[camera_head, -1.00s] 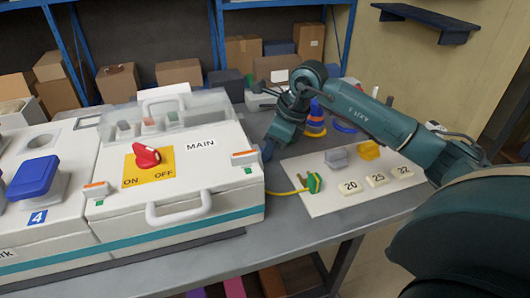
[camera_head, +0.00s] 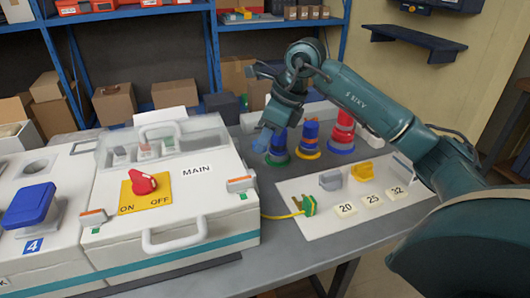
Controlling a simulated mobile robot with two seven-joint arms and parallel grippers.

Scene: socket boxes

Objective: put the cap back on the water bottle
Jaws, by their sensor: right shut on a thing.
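My right gripper (camera_head: 268,127) points down above the grey table, just right of the white MAIN box. A small blue thing (camera_head: 262,140) shows at its fingertips and the gripper is shut on it. It is too small and partly hidden to tell what it is. I cannot make out a water bottle or a cap for certain. My left gripper is not in view.
Blue, orange and red plugs on coloured rings (camera_head: 309,140) stand right of the gripper. A white board (camera_head: 375,205) holds grey, yellow and green connectors. The MAIN box (camera_head: 215,205) has a red switch (camera_head: 142,183). The table (camera_head: 300,252) is bare in front.

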